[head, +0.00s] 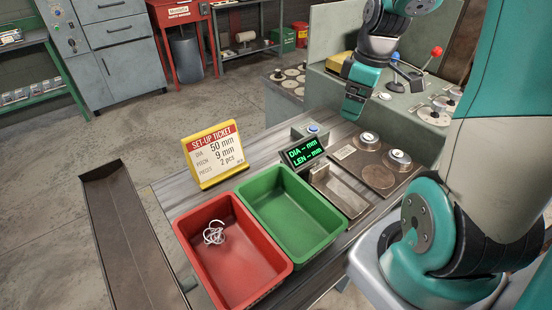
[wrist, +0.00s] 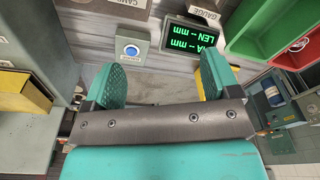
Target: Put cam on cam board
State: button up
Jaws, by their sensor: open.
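My gripper (head: 352,108) is open and empty above the far part of the workbench; its two teal fingers (wrist: 160,82) show in the wrist view with nothing between them. Several pale round discs, which look like cams (head: 290,73), sit on a grey board left of the green machine. More round pieces (head: 440,105) sit on the machine's right side. A brown plate (head: 376,178) on the bench carries two round metal pieces. I cannot tell which of these is the cam board. A partly cut-off label beginning "CAM" (wrist: 130,3) shows at the wrist view's top.
A red bin (head: 270,277) holds white coiled wire, and a green bin (head: 325,240) is empty. A yellow set-up ticket (head: 216,180), a gauge display (head: 303,153) and a blue button box (wrist: 130,48) stand on the bench. Levers (head: 435,52) rise from the machine.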

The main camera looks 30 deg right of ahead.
jog(key=s+a+r+y, duration=0.1)
jog(key=a+r, duration=0.1)
jog(key=a, duration=0.6)
jog(key=s+a+r+y, duration=0.1)
jog(key=a+r, duration=0.1)
jog(key=a, duration=0.7)
jog(key=s+a+r+g+y, duration=0.1)
jog(key=s+a+r, duration=0.1)
jog(key=s+a, duration=0.9)
jog(key=shift+a+r+n, duration=0.25)
jog(key=shift+a+n, duration=0.15)
jog(key=shift+a, duration=0.45)
